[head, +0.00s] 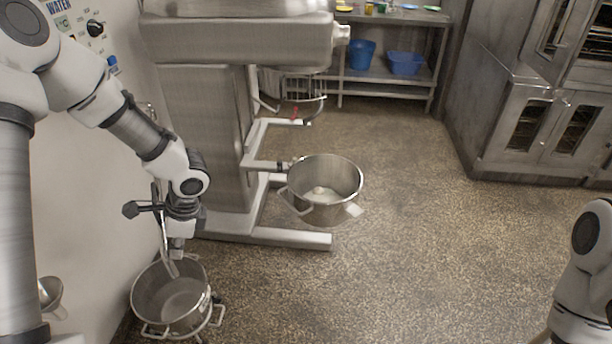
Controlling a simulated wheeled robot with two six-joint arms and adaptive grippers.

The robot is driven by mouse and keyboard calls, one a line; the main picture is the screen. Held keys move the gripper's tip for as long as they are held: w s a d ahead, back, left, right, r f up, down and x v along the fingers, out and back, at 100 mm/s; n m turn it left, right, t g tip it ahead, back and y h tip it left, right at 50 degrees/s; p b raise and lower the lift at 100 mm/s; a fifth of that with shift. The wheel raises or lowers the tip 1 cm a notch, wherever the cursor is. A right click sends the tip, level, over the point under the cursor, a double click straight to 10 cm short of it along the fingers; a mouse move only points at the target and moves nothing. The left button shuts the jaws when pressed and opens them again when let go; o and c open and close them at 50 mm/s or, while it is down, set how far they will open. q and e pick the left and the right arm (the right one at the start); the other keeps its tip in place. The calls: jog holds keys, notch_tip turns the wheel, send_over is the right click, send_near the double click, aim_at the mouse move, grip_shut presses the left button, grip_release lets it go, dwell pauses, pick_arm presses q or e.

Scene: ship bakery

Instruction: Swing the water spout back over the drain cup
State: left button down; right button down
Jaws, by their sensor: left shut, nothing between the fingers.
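The metal water spout (162,225) comes down from the left wall, and its lower end is over the steel bowl (150,291) on the floor. The drain cup (51,290) is a small metal cup on the wall at the far left, partly hidden by my arm; the spout is to its right, not over it. My left gripper (177,254) is shut and empty, pointing down right beside the spout above the bowl. I cannot tell whether it touches the spout. My right arm shows at the lower right edge, but its gripper is out of view.
The bowl stands on a white wheeled frame (217,315). A large mixer (208,140) stands behind, holding a second bowl (325,208) out to the right. The wall panel (85,35) has a dial and WATER label. Ovens stand at the right; the floor between is clear.

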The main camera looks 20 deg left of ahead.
pick_arm(q)
jog(key=shift+s+a+r, duration=0.1)
jog(key=shift+s+a, duration=0.75)
jog(key=shift+s, duration=0.1)
